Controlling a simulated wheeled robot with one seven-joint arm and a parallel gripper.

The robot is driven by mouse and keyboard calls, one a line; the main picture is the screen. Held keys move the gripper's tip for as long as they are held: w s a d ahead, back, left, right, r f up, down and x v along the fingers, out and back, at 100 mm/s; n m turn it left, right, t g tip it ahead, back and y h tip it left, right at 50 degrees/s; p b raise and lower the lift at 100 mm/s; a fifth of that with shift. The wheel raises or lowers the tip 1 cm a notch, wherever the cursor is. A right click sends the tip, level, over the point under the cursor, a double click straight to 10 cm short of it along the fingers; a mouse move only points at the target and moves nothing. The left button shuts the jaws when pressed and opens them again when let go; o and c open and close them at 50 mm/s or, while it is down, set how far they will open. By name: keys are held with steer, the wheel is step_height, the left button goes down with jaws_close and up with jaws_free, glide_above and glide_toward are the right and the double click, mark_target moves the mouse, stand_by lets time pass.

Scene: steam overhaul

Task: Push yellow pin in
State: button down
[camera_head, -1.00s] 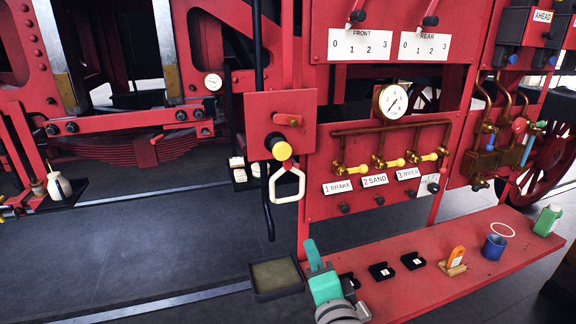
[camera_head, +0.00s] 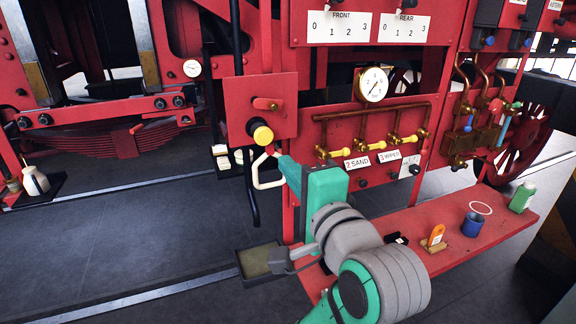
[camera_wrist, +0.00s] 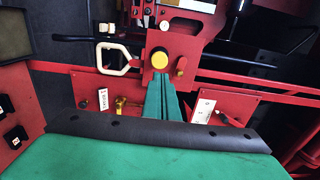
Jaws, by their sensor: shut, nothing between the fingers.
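The yellow pin (camera_head: 263,135) has a round yellow head and sticks out of the lower part of a red plate (camera_head: 232,95) on the machine. It also shows in the wrist view (camera_wrist: 158,60), face on, just beyond my fingertips. My gripper (camera_wrist: 168,72) is shut and empty, with its green fingers together pointing at the yellow head. In the head view my gripper (camera_head: 278,156) is a little below and right of the yellow pin. A small gap seems to separate the fingertips from the head; contact cannot be told. A white loop handle (camera_head: 258,172) hangs below the pin.
Brass valves with yellow handles (camera_head: 376,146) and labels sit to the right, under a pressure gauge (camera_head: 373,84). A red bench (camera_head: 400,215) below carries a blue cup (camera_head: 472,224), an orange item (camera_head: 436,236) and a green bottle (camera_head: 522,196). A shallow tray (camera_head: 262,260) stands at its left end.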

mark_target(264, 137)
steer(key=x, duration=1.1)
steer(key=shift+w+a, duration=0.1)
steer(key=shift+w, duration=0.15)
